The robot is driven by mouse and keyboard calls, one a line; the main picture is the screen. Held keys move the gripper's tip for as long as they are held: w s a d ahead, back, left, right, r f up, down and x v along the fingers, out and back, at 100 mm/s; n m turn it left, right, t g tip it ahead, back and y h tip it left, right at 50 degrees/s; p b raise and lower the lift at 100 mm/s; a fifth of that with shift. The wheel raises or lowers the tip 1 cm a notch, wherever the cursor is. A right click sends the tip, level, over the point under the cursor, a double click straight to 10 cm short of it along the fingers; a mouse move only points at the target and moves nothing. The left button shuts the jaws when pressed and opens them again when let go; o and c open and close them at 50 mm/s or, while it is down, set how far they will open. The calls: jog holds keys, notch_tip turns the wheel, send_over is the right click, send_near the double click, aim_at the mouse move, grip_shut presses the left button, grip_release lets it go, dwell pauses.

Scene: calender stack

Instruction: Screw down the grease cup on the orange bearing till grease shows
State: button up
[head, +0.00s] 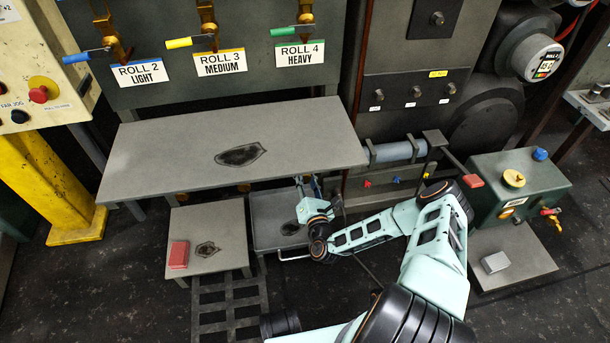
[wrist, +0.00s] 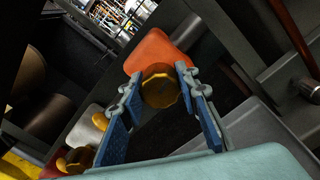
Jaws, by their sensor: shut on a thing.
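The orange bearing (wrist: 160,48) is at the top centre of the wrist view. Its brass grease cup (wrist: 161,88) sticks out toward the camera. My gripper (wrist: 158,80) has its two blue-padded fingers on either side of the cup and is shut on it. No grease shows on the visible faces of the bearing. In the head view my gripper (head: 308,186) is just under the front edge of the long grey shelf. The orange bearing and its cup cannot be made out there.
Other brass cups (wrist: 78,160) are at lower left in the wrist view, one by a pale block. The long grey shelf (head: 320,130) overhangs my gripper. A low grey stand (head: 225,225) with a red block (head: 178,254) is to the left. A green box (head: 520,190) is at right.

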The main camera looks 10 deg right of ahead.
dwell(0.3)
jog(key=o, duration=1.2)
jog(key=shift+c, duration=0.2)
notch_tip(320, 180, up, 9)
jog(key=shift+r, duration=0.5)
jog(key=shift+a, duration=0.1)
